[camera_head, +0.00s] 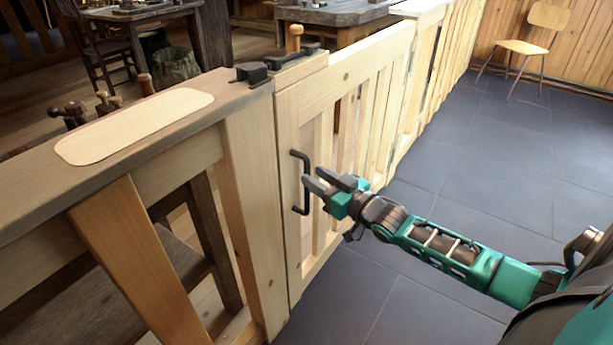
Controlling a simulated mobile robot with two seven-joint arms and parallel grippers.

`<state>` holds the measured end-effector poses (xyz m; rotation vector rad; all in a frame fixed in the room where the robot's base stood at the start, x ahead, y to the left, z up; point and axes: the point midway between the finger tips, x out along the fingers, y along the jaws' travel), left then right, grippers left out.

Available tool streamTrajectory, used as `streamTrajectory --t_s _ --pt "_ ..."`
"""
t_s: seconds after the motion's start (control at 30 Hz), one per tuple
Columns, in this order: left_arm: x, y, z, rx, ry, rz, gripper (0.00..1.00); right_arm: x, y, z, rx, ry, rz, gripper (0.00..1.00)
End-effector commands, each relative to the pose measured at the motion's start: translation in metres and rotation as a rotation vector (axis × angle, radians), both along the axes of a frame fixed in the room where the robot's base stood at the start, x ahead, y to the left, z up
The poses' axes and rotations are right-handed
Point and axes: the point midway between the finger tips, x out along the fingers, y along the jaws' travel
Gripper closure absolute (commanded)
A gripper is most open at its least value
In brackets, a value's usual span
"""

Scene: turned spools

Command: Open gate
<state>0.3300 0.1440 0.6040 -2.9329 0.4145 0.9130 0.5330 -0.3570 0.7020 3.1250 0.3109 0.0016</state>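The gate (311,95) is a light wooden panel with vertical slats. It stands in line with the fence and looks closed. A dark bar handle (306,207) is fixed upright on its near side. My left gripper is not in view.
A fence with a dark top rail (160,108) runs left of the gate, with a pale plate on it. More slatted fence continues behind. The tiled floor (450,165) to the right is clear up to a wooden chair (525,47). Tables stand beyond the fence.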

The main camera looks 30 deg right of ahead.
Motion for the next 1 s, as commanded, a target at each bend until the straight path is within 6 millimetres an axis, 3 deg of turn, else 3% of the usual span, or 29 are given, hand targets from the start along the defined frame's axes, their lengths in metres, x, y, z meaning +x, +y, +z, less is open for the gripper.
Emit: streamTrajectory --t_s 0.1,0.3,0.7,1.0 --pt "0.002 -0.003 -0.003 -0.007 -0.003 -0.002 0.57 0.018 0.003 -0.001 0.0 -0.002 0.0 0.63" --pt "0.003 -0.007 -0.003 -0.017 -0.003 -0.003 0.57 0.034 0.007 -0.001 0.0 0.0 -0.001 0.63" --pt "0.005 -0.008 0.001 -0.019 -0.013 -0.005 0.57 0.038 0.008 0.0 0.0 0.001 0.0 0.64" --pt "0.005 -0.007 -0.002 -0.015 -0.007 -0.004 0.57 0.038 0.008 0.0 0.0 0.001 0.0 0.92"
